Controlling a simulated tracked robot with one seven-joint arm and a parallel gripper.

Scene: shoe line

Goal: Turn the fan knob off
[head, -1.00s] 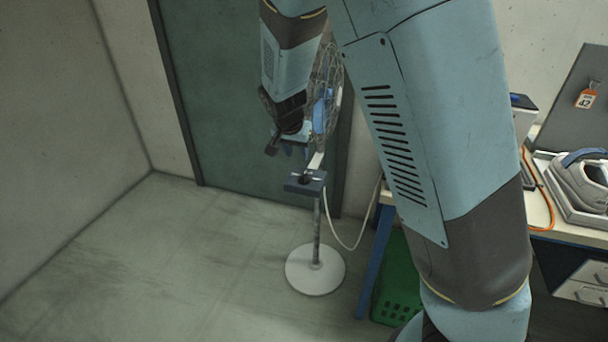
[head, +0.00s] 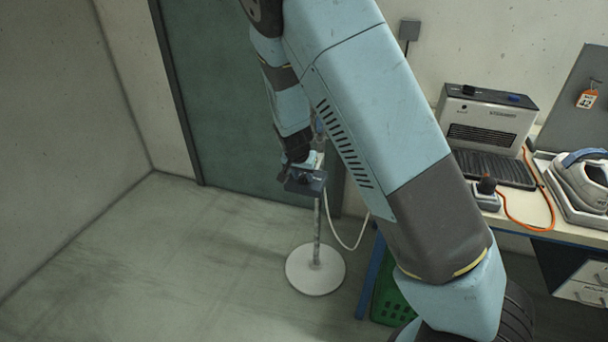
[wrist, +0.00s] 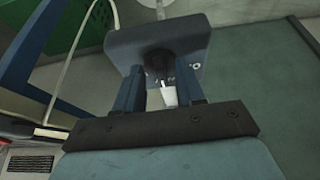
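The fan's dark blue control box (head: 305,182) sits on a thin grey post above a round white base (head: 315,270). The box also shows in the wrist view (wrist: 192,42), with a dark round knob (wrist: 158,60) on its face and small white markings beside it. My gripper (wrist: 160,76) is open, its two blue fingers apart at either side of the knob. I cannot tell whether either finger touches it. A small white piece (wrist: 169,97) shows between the fingers. In the head view my gripper (head: 298,166) is at the box, and my arm hides most of the fan's head.
A green door (head: 220,90) is behind the fan. A workbench at right holds a heater-like unit (head: 490,122), an orange cable and a grey shoe-like device (head: 580,185). A green crate (head: 390,295) stands beneath it. The floor at left is clear.

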